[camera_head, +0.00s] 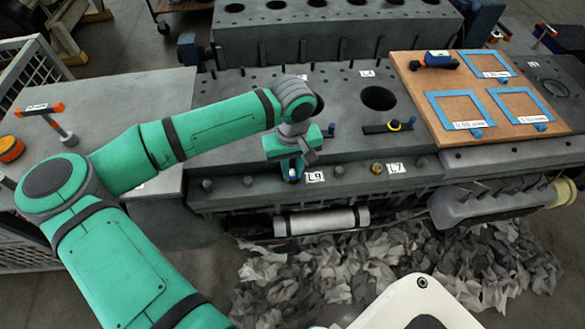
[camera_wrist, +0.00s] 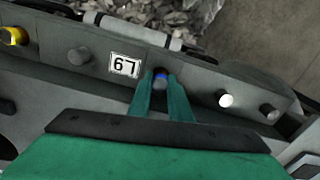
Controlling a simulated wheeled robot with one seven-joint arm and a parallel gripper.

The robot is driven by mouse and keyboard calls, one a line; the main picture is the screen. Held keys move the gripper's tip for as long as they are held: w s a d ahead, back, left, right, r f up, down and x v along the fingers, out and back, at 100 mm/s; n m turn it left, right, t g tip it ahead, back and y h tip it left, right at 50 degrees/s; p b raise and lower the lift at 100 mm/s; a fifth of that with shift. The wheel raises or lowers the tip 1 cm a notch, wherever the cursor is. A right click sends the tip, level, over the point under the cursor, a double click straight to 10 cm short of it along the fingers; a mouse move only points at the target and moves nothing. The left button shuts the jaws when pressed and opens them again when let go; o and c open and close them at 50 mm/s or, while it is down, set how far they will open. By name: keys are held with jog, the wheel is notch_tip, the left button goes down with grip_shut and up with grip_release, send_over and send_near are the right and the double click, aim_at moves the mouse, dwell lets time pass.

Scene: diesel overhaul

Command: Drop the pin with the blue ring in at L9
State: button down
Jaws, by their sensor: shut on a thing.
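My gripper (camera_head: 291,170) points down at the front ledge of the engine block, just left of the L9 label (camera_head: 314,177). Its green fingers (camera_wrist: 163,100) are shut on the pin with the blue ring (camera_wrist: 161,80). The blue ring shows between the fingertips in the wrist view, beside the L9 label (camera_wrist: 124,65), which reads upside down there. The pin's lower end and the hole at L9 are hidden, so I cannot tell how deep the pin sits.
A yellow-ringed pin (camera_head: 377,168) stands by the L7 label (camera_head: 397,168). Several grey studs line the ledge. A black tool with a yellow ring (camera_head: 395,125) lies on the block. A wooden board (camera_head: 466,88) with blue frames is at right. Crumpled grey rags (camera_head: 390,265) lie below.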

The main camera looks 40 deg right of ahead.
jog(key=shift+f, duration=0.4)
dwell(0.3)
jog(key=c, duration=1.2)
grip_release()
jog(key=shift+o, duration=0.2)
jog(key=shift+r, duration=0.1)
jog(key=shift+r, duration=3.45)
